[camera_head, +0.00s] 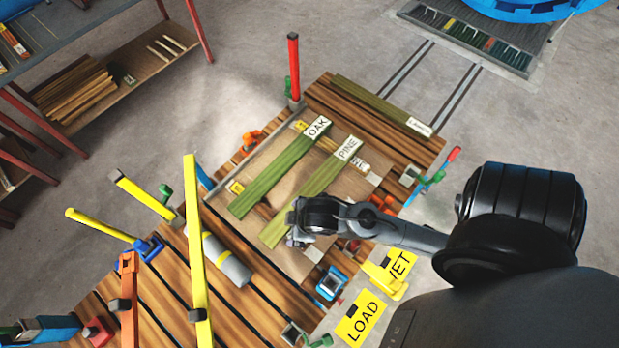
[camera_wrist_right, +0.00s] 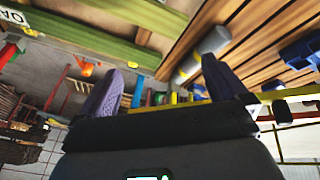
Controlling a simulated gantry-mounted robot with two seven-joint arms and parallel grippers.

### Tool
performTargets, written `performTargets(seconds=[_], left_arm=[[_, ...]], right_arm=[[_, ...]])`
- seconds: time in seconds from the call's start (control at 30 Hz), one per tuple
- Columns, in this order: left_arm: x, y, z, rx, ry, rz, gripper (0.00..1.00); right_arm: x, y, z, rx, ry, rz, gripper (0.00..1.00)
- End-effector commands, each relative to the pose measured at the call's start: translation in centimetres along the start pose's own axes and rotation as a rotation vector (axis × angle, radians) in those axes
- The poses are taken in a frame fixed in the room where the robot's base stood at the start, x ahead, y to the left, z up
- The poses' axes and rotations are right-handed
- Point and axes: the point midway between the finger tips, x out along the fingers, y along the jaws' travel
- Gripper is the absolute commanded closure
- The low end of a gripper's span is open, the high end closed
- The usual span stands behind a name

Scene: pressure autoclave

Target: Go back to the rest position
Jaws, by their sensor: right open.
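My right arm comes in from the right in the head view, and its gripper (camera_head: 296,228) is over the lower end of the green board labelled PINE (camera_head: 318,188). In the right wrist view its two fingers (camera_wrist_right: 162,88) stand wide apart with nothing held between them. A second green board, labelled OAK (camera_head: 275,180), lies to the left of the PINE board on a pale panel (camera_head: 225,205). My wrist hides part of the PINE board's surroundings. My left gripper is not in view.
The wooden slatted table (camera_head: 150,290) carries yellow bars (camera_head: 196,245), a grey cylinder (camera_head: 226,262) and several clamps. An upright red post (camera_head: 293,70) stands at its far edge. Yellow LOAD (camera_head: 361,318) and WET signs lie near the arm. Open floor (camera_head: 235,90) lies beyond the table.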

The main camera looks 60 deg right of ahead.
Motion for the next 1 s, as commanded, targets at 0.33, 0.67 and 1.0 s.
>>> performTargets(seconds=[0.33, 0.67, 1.0], left_arm=[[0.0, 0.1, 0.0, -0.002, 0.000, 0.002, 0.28], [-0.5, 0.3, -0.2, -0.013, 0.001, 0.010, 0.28], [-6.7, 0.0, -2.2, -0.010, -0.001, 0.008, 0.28]], right_arm=[[-4.7, -1.2, 2.4, 0.281, -0.069, -0.058, 0.00], [-5.2, -1.1, 2.2, 0.277, -0.068, -0.057, 0.00], [-11.2, 0.1, 0.0, 0.276, -0.068, -0.057, 0.00]])
